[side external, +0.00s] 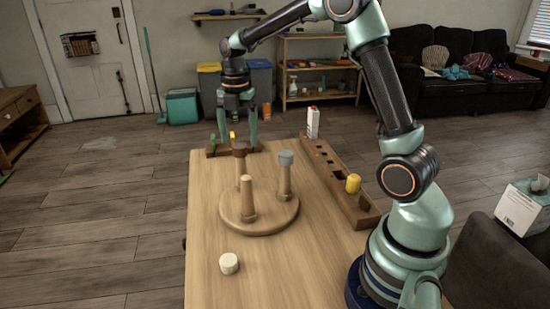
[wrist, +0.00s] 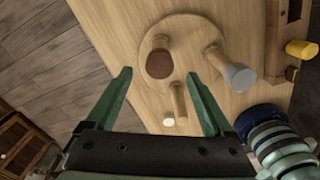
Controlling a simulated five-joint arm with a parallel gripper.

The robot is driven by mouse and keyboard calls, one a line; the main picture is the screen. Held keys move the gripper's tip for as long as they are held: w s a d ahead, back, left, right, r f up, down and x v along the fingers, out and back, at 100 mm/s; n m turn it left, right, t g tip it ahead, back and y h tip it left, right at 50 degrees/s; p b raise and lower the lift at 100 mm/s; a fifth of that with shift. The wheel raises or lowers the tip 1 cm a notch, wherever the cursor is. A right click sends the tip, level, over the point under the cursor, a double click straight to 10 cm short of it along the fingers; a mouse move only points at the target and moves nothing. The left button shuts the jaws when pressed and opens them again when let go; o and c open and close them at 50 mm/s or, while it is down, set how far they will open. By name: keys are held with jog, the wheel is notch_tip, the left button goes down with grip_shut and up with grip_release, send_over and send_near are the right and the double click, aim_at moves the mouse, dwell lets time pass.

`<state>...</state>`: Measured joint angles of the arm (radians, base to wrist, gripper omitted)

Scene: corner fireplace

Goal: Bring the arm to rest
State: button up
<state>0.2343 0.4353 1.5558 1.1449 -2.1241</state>
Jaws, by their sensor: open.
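My gripper (side external: 238,140) hangs pointing down at the far left end of the table, with its two green fingers apart. In the wrist view my gripper (wrist: 158,75) is open, with nothing held between the fingers. The round wooden stand (side external: 238,224) is on the table nearer the camera, with three upright posts. One post has a brown top (side external: 240,149), one has a grey top (side external: 286,157), and the front one looks bare. In the side view, a small yellow piece (side external: 233,136) shows between the fingers, apparently at the low wooden rack (side external: 218,153) behind.
A long wooden rack (side external: 325,165) with holes lies along the table's right side, holding a yellow cylinder (side external: 353,184). A white cylinder (side external: 229,263) stands near the front. A white carton (side external: 312,122) stands at the back. The table's (side external: 320,260) front middle is clear.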

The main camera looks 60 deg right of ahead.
notch_tip(320, 180, up, 9)
jog(key=s+a+m+t, duration=0.2)
jog(key=s+a+m, duration=0.3)
jog(key=s+m, duration=0.3)
jog(key=s+a+f+m+t, duration=0.1)
jog(key=s+a+m+t, duration=0.2)
jog(key=m, duration=1)
jog(key=s+a, duration=0.2)
jog(key=s, duration=0.3)
jog(key=shift+a+f+m+t, duration=0.15)
jog(key=shift+a+m+t, duration=0.15)
